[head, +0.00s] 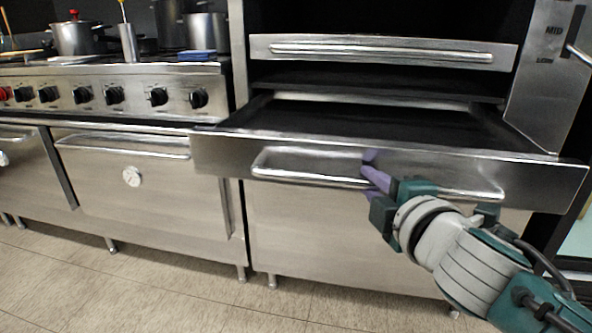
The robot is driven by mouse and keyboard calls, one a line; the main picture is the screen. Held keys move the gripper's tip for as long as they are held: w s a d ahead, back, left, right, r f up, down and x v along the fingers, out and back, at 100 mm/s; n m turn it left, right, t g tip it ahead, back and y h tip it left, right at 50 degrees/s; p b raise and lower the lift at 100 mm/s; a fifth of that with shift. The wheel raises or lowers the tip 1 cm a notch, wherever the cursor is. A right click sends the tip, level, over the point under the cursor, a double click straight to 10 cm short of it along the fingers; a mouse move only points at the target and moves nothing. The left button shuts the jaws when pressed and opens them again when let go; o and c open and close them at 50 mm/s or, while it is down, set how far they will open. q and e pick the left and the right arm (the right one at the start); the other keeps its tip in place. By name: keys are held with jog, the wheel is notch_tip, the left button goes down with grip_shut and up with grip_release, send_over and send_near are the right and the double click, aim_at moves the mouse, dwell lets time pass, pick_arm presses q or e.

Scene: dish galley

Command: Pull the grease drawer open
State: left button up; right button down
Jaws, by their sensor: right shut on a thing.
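The grease drawer (215,156) is a wide steel drawer below the upper rack, at the centre right of the head view. It stands pulled out, and its dark inside shows behind the front panel. A long steel bar handle (300,172) runs across its front. My right gripper (374,172) has its purple fingertips at the middle of this handle and is shut on it. The gripper covers part of the handle. My left gripper is not in view.
An upper rack with a steel front bar (380,50) sits above the drawer. A range with black knobs (113,95) and an oven door handle (120,146) stands at left. Pots (75,36) stand on top. The tiled floor (150,290) in front is clear.

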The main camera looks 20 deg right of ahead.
jog(key=c, duration=0.8)
grip_release()
jog(key=shift+w, duration=0.1)
jog(key=p+v, duration=0.2)
jog(key=v, duration=0.8)
jog(key=shift+d, duration=0.1)
jog(key=shift+r, duration=0.15)
